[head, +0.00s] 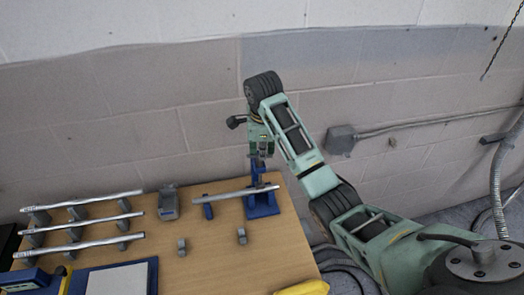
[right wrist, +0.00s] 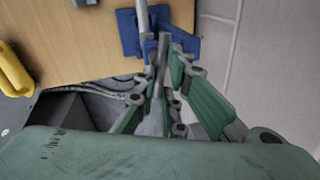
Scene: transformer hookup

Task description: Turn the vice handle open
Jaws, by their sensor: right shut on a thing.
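The blue vice (head: 262,203) stands at the right end of the wooden table. A long metal bar (head: 230,194) reaches into it from the left. My right gripper (head: 261,150) is above the vice, pointing down at it. In the right wrist view my right gripper (right wrist: 165,70) has its fingers closed about a thin grey bar, the vice handle (right wrist: 164,48). The blue vice base (right wrist: 128,32) lies just beyond the fingertips there. The fingers partly hide the handle's lower part. My left gripper is not in view.
Several metal rods (head: 85,225) lie on grey supports at the table's left. A grey holder (head: 168,203) and small grey blocks (head: 241,236) stand mid-table. A yellow object (head: 303,288) is at the front edge. A block wall (head: 120,120) stands behind the wooden table (head: 215,265).

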